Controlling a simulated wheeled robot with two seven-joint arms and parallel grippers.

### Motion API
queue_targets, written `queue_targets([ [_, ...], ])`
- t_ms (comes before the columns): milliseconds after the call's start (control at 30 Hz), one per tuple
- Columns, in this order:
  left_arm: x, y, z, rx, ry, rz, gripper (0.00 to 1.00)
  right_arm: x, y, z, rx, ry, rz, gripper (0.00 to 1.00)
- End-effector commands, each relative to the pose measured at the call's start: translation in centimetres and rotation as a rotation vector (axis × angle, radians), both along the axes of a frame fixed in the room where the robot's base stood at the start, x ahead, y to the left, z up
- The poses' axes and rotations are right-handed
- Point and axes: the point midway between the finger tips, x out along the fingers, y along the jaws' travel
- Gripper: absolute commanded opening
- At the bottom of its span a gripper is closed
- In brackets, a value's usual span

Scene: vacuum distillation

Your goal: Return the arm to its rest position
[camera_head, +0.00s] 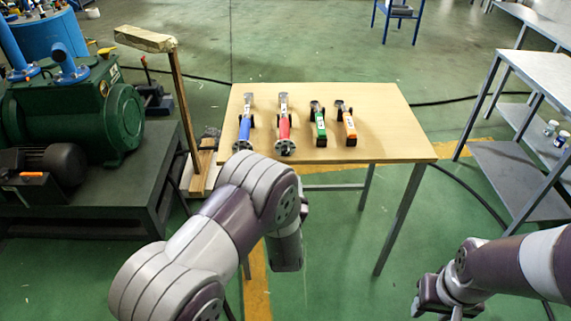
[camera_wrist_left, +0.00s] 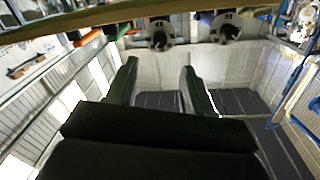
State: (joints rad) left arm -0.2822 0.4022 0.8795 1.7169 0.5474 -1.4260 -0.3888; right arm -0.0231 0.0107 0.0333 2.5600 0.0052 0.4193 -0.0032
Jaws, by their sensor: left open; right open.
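My right gripper (camera_head: 437,300) is at the lower right, away from the table, and appears empty. Four-part detail is clear on the table: a blue-handled tool (camera_head: 244,128), a red-handled tool (camera_head: 284,127), a green tool (camera_head: 320,127) and an orange tool (camera_head: 349,127) lie in a row.
A green pump (camera_head: 75,115) stands on a dark bench at the left. A wooden post (camera_head: 183,110) with a crosspiece rises beside it. A metal shelf table (camera_head: 540,70) stands at the right. Table legs stand near my left arm.

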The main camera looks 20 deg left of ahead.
Motion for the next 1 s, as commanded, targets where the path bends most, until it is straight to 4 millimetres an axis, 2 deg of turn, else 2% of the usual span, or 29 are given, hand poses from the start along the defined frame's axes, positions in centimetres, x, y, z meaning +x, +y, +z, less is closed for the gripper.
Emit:
queue_targets([
  [100, -1.6, -0.5, 0.0, 0.000, 0.002, -0.002, 0.52, 0.0, 0.0, 0.2, 0.000, 0.000, 0.000, 0.43],
  [200, -2.1, -0.6, 0.0, -0.001, 0.000, 0.000, 0.52, 0.0, 0.0, 0.2, 0.000, 0.000, 0.000, 0.43],
  [667, -2.1, -0.6, 0.0, -0.006, -0.001, 0.000, 0.52, 0.0, 0.0, 0.2, 0.000, 0.000, 0.000, 0.43],
  [767, -2.3, -1.0, -2.3, -0.064, 0.100, -0.015, 0.52, 0.0, 0.0, 0.2, 0.000, 0.000, 0.000, 0.43],
  [833, -3.7, -1.9, -6.3, -0.136, 0.299, -0.054, 0.52, 0.0, 0.0, 0.2, 0.000, 0.000, 0.000, 0.43],
  [900, -6.3, -3.5, -9.5, -0.231, 0.558, -0.103, 0.52, 0.0, 0.0, 0.2, 0.000, 0.000, 0.000, 0.43],
  [967, -9.1, -4.3, -10.6, -0.302, 0.773, -0.124, 0.52, 0.0, 0.0, 0.2, 0.000, 0.000, 0.000, 0.43],
  [1000, -11.2, -4.5, -10.7, -0.335, 0.901, -0.132, 0.52, 0.0, 0.0, 0.2, 0.000, 0.000, 0.000, 0.43],
])
